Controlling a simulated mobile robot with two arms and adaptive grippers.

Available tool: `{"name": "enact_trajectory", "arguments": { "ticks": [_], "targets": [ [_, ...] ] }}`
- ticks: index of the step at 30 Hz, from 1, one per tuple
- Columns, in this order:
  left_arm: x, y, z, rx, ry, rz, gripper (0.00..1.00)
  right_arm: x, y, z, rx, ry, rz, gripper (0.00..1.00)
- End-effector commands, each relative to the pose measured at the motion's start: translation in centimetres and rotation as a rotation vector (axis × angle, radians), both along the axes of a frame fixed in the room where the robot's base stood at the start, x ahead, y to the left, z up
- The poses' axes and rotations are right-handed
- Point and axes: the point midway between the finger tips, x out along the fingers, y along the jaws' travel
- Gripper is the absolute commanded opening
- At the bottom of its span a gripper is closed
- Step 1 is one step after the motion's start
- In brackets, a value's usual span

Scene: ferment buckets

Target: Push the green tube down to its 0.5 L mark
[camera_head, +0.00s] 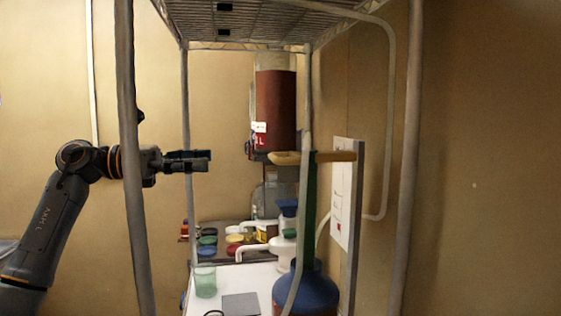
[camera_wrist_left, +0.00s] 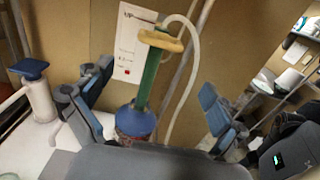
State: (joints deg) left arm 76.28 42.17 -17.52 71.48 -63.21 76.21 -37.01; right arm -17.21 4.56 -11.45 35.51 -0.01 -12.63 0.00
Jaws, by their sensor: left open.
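The green tube (camera_head: 310,215) stands upright out of a jar with a blue top (camera_head: 312,288). A yellow-tan handle (camera_head: 318,156) crosses its upper end. A clear hose runs down beside it. In the left wrist view the tube (camera_wrist_left: 150,78), its handle (camera_wrist_left: 161,40) and the blue top (camera_wrist_left: 136,122) appear between my two spread fingers. My left gripper (camera_head: 207,160) is open and empty, left of the handle at nearly its height in the head view, apart from it. I cannot make out the 0.5 L mark. My right gripper is not in view.
A white board with a red mark (camera_head: 342,200) stands just behind the tube. A rack post (camera_head: 131,160) crosses before my left arm. A wire shelf (camera_head: 260,20) is overhead. A green cup (camera_head: 205,281) and a white pump bottle (camera_head: 283,250) stand on the white surface.

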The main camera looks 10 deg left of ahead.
Motion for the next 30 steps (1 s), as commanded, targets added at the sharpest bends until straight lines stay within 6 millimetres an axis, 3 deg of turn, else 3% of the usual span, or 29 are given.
{"name": "enact_trajectory", "arguments": {
  "ticks": [18,24,30],
  "targets": [
    [4.4,-10.6,0.3,-0.007,0.003,-0.004,0.95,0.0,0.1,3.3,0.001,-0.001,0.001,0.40],
    [5.1,-12.1,0.1,-0.006,0.003,-0.002,0.95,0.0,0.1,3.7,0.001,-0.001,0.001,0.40],
    [5.2,-12.4,0.0,-0.006,0.003,-0.001,0.95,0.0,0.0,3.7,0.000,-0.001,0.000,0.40]
  ]
}}
